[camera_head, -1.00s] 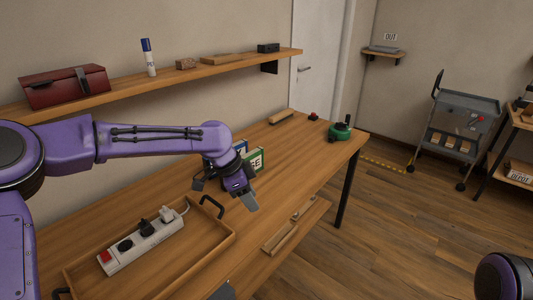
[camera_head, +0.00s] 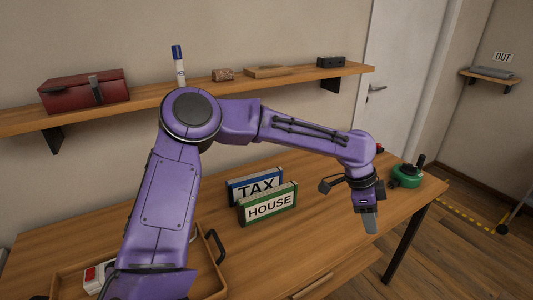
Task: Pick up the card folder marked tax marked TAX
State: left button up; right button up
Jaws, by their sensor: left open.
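The card folder marked TAX (camera_head: 241,187) is blue with a white label and stands upright on the wooden table. A green folder marked HOUSE (camera_head: 268,207) stands just in front of it and covers its lower right part. My left gripper (camera_head: 369,222) is open and empty, pointing down over the right part of the table, to the right of both folders. My right gripper is not in view.
A wooden tray (camera_head: 215,276) with a black handle lies at the front left, partly behind my arm. A green round object (camera_head: 405,178) stands at the table's right end. A wall shelf (camera_head: 290,79) holds a red box (camera_head: 84,91) and small items.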

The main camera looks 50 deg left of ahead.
aim_at(247, 185)
jog(key=u, duration=0.65)
jog(key=i, duration=0.85)
jog(key=u, duration=0.85)
